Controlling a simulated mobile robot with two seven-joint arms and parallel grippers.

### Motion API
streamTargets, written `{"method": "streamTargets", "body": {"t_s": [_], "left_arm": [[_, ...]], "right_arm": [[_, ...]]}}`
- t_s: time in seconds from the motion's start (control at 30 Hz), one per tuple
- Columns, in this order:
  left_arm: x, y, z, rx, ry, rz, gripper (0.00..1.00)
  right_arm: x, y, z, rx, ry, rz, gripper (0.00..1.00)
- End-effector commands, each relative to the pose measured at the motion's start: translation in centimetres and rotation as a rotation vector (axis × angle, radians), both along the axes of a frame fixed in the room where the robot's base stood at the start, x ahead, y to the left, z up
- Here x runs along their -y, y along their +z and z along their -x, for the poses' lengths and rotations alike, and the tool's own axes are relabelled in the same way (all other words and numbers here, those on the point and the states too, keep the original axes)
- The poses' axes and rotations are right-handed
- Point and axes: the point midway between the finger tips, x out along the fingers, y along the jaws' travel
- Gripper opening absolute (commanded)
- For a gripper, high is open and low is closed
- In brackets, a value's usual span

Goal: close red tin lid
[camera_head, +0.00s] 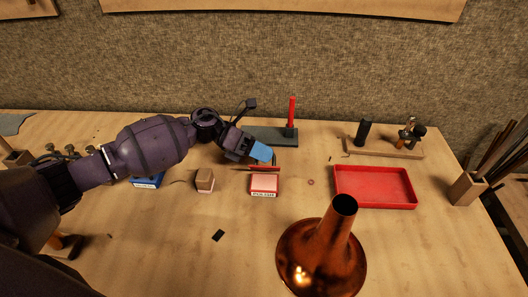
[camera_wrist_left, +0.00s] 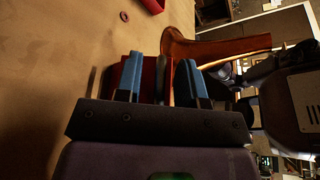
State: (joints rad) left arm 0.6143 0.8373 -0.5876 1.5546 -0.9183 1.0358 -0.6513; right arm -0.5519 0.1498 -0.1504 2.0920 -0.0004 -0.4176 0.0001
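The red tin (camera_head: 264,190) stands on the bench near the middle in the head view, with a pale front label and a pinkish top area. A thin red edge, seemingly its raised lid (camera_head: 264,168), shows at its back, just below my left gripper. My left gripper (camera_head: 264,153) has blue fingertips and is just behind and above the tin. In the left wrist view its two fingers (camera_wrist_left: 160,78) stand apart, with a red surface, seemingly the lid (camera_wrist_left: 151,76), beyond and between them. Contact cannot be told. My right gripper is not in view.
A copper-coloured horn bell (camera_head: 322,258) stands in front, right of the tin. A red tray (camera_head: 375,187) lies to the right. A brown block (camera_head: 205,180) and a blue box (camera_head: 148,182) are to the left. A dark stand with a red rod (camera_head: 291,115) is behind.

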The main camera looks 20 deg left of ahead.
Motion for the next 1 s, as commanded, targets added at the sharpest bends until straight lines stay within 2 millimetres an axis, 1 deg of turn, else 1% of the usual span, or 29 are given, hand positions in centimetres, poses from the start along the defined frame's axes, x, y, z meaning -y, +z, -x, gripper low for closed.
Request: {"method": "streamTargets", "body": {"t_s": [0.27,0.3,0.37,0.5,0.53,1.0], "left_arm": [[0.14,-0.02,0.00,0.001,0.000,0.000,0.36],[0.14,-0.02,0.00,0.001,0.000,0.000,0.33],[0.13,-0.02,0.00,0.001,0.000,0.000,0.24],[0.12,-0.03,-0.01,0.001,0.000,0.000,0.02],[0.11,-0.02,-0.01,0.001,0.000,0.000,0.00],[0.16,0.05,0.22,0.031,-0.002,-0.009,0.00]], "right_arm": [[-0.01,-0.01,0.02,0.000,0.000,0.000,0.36],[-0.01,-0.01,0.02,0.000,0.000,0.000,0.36],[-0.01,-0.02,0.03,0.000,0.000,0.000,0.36],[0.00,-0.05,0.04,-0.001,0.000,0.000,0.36],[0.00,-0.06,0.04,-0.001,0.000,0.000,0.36],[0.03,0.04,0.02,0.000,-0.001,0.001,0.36]]}}
